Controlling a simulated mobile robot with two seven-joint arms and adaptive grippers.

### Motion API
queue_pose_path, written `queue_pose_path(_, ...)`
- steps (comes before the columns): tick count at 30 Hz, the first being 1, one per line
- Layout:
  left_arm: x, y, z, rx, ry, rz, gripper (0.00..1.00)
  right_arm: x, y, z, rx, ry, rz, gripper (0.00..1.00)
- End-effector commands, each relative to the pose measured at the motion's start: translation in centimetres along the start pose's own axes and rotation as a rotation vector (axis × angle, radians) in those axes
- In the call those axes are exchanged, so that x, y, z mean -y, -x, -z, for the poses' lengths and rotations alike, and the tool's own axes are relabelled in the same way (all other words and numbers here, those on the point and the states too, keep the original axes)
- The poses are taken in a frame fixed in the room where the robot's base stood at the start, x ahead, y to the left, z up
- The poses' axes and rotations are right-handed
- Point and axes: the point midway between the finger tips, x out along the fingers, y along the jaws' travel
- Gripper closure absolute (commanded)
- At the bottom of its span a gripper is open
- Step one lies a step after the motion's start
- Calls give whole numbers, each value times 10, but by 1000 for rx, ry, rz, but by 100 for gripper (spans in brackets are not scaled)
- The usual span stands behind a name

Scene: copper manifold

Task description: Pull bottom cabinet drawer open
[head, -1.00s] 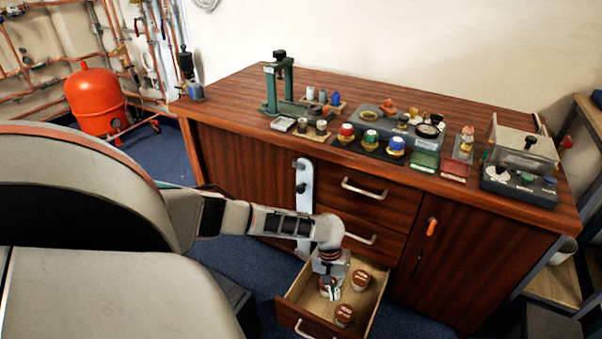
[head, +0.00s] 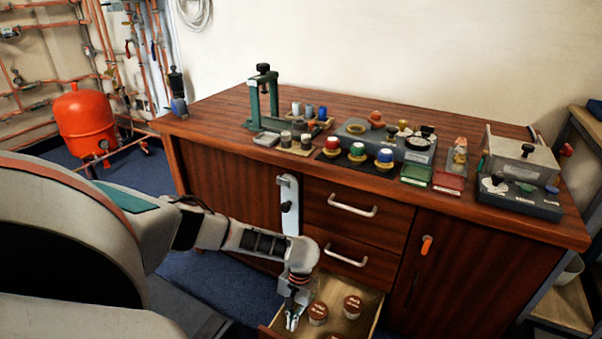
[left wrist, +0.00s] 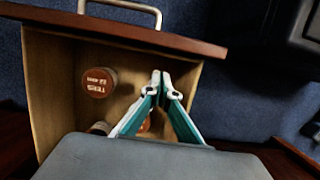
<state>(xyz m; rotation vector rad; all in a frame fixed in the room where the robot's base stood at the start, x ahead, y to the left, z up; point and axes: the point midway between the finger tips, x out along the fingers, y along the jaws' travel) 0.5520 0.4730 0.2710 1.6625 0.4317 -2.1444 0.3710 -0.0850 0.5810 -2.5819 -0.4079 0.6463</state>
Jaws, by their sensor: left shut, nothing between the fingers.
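The bottom cabinet drawer (head: 366,305) stands pulled out of the wooden cabinet, with several round brown-lidded containers inside, one of them a jar (head: 352,306). In the left wrist view the open drawer (left wrist: 52,85) shows its front panel and pale metal handle (left wrist: 128,8) at the top of the picture, with a lidded jar (left wrist: 98,82) inside. My left gripper (head: 292,322) is shut and empty, pointing down at the drawer's left side. In the left wrist view its fingertips (left wrist: 162,78) are over the drawer's inside, apart from the handle. My right gripper is not in view.
Two shut drawers with handles (head: 352,205) are above the open one. A door with an orange latch (head: 427,245) is to the right. The worktop (head: 220,112) carries a green press (head: 264,95), coloured knobs and boxes. A red tank (head: 88,122) stands back left.

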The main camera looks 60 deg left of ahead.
Motion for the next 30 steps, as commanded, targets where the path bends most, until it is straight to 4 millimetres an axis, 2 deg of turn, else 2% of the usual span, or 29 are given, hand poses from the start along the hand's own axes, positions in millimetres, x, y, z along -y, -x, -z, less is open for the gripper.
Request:
queue_pose_path(3, 0, 2, -15, -3, -3, -3, 100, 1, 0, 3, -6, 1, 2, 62)
queue_pose_path(9, 0, -2, -30, -4, -2, -2, 100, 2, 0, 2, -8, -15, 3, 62)
queue_pose_path(23, -1, -2, -34, -5, 0, -3, 100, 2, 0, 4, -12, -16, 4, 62)
queue_pose_path(27, -3, 0, -43, -8, -2, -7, 100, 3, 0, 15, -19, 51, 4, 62)
queue_pose_path(30, -4, -1, -54, -10, -3, -8, 100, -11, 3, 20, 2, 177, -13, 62)
